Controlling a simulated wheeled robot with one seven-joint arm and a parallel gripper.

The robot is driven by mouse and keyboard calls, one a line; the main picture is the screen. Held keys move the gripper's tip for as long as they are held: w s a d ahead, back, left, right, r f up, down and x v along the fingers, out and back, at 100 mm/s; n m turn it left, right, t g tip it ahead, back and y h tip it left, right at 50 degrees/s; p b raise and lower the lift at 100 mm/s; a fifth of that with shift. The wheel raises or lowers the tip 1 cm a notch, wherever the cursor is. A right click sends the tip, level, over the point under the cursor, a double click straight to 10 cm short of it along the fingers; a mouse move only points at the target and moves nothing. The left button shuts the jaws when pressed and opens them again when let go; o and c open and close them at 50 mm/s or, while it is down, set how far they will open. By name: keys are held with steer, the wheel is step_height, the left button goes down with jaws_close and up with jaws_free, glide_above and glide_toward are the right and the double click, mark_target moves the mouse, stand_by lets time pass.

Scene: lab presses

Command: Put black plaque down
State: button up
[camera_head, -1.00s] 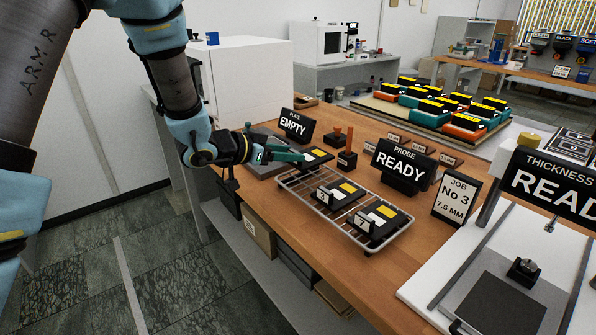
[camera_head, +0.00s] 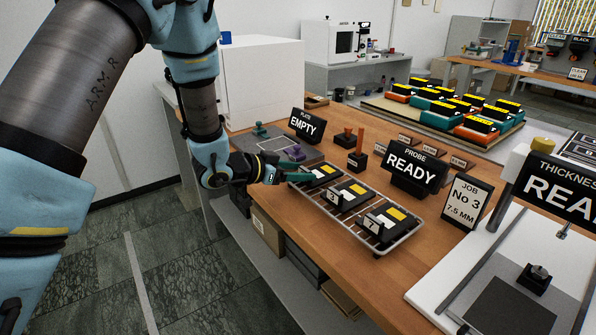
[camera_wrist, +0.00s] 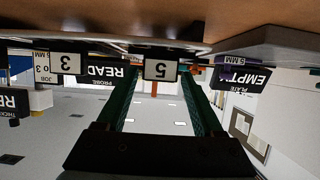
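A black plaque (camera_head: 323,173) with a yellow patch lies at the far left end of a wire rack (camera_head: 351,235). Two similar black plaques, tagged 3 (camera_head: 346,195) and 7 (camera_head: 384,224), lie nearer on the rack. My gripper (camera_head: 304,176) is at the left side of the far plaque, its green fingers low over the rack's end. The wrist view is upside down. It shows a white tag 5 (camera_wrist: 160,70) just beyond and between my two fingertips. The fingers stand apart with small gaps beside the tag, so the gripper looks open. Contact under the plaque is hidden.
A grey plate (camera_head: 285,148) with green and purple pieces lies behind my gripper, by the EMPTY sign (camera_head: 308,125). The PROBE READY sign (camera_head: 412,165) and JOB No 3 card (camera_head: 463,200) stand right of the rack. A stamp-like tool (camera_head: 357,155) stands behind it.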

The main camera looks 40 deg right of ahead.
steer(key=shift+o, duration=0.9)
